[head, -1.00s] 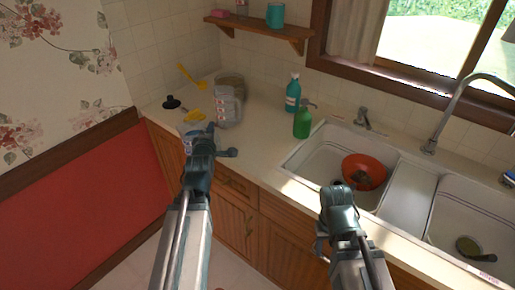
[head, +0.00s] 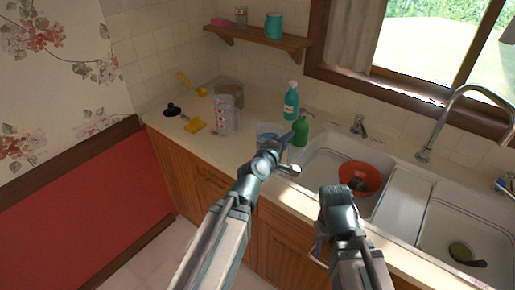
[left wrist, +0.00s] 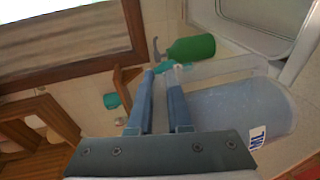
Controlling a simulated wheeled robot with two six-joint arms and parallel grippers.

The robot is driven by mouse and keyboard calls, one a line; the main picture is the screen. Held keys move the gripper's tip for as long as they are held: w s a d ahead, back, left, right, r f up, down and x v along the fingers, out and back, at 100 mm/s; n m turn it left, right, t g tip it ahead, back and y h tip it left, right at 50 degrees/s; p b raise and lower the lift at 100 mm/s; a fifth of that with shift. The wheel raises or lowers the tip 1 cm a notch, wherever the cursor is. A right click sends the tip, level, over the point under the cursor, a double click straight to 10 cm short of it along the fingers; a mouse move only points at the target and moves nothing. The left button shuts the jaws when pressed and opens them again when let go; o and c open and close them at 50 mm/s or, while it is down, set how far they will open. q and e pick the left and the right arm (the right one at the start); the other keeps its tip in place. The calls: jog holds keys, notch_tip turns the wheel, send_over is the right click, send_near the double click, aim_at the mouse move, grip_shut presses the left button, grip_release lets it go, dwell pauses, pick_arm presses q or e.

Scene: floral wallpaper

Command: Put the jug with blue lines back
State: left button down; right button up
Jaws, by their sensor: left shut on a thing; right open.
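The clear jug (head: 268,131) with blue lines is in my left gripper (head: 284,143), above the counter's front edge, left of the sink. In the left wrist view the jug (left wrist: 238,108) is see-through and bluish, with a blue and white label. It lies to the right of the left fingers (left wrist: 166,72), which are shut on it, seemingly at its handle. My arm hides part of the jug in the head view. My right gripper (head: 337,197) is over the sink's front edge, empty; its fingers are mostly hidden.
A green bottle (head: 300,131) and a teal bottle (head: 291,103) stand behind the jug. A white patterned container (head: 224,115), a yellow sponge (head: 195,125) and a black lid (head: 172,109) are on the left counter. A red bowl (head: 362,176) is in the sink (head: 318,170).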

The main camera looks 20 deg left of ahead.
pick_arm(q)
jog(key=w+a+f+b, duration=0.1)
jog(key=w+a, duration=0.7)
jog(key=w, duration=0.5)
jog(key=shift+w+a+f, duration=0.3)
jog(key=shift+b, duration=0.35)
notch_tip(320, 180, down, 4)
jog(key=b, duration=0.3)
jog(key=shift+r, duration=0.25)
jog(key=shift+f, duration=0.1)
jog(key=c, duration=0.9)
grip_release()
jog(key=shift+b, duration=0.3)
jog(key=shift+o, duration=0.2)
jog(key=shift+s+r, duration=0.1)
jog(key=shift+r, duration=0.1)
